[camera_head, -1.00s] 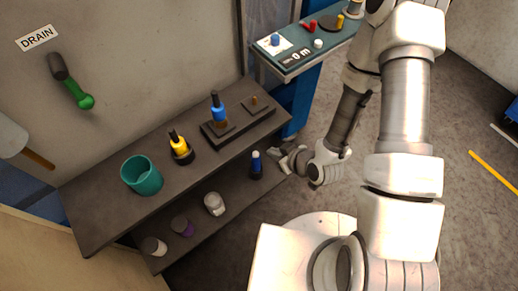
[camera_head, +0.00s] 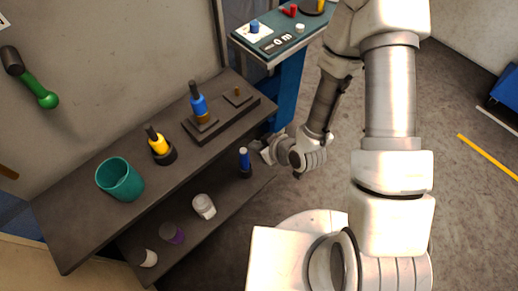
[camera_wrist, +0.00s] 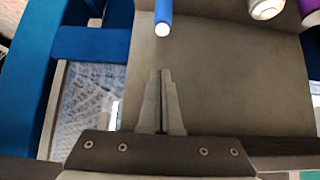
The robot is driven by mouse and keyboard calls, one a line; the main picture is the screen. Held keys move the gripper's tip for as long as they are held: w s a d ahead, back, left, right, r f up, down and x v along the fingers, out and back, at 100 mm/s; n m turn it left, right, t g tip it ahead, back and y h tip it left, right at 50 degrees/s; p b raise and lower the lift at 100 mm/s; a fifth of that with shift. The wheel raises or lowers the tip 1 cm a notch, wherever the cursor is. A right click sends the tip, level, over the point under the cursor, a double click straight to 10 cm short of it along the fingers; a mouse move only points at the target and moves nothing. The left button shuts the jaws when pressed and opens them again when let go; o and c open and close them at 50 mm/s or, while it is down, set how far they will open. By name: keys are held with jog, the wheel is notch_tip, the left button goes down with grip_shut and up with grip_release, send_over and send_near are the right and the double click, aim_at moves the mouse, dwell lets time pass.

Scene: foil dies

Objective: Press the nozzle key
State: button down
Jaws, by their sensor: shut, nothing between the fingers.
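No key is labelled as nozzle, so I cannot tell which is the nozzle key. The teal-topped panel (camera_head: 276,52) at the top of the head view carries a blue knob on a white plate (camera_head: 254,27), a red piece (camera_head: 290,10), a white knob (camera_head: 300,28) and a "0 m" readout. My gripper (camera_head: 258,149) is low beside the right end of the shelf unit, well below and apart from the panel. In the wrist view its fingers (camera_wrist: 161,100) are together and empty. A blue stick with a white tip (camera_wrist: 163,14) is just ahead of them.
The shelf unit's top holds a teal cup (camera_head: 120,180), a yellow bottle (camera_head: 157,142) and a blue bottle (camera_head: 198,103) on a dark block. The lower shelf holds a blue-topped item (camera_head: 245,160) near my gripper, a white piece (camera_head: 203,206) and others.

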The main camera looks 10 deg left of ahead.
aim_at(243, 151)
jog(key=b+x, duration=0.7)
jog(key=b, duration=0.3)
jog(key=shift+s+a+f, duration=0.1)
jog(key=shift+f, duration=0.2)
jog(key=shift+f+b, duration=0.7)
jog(key=shift+f, duration=0.95)
jog(key=shift+f, duration=0.15)
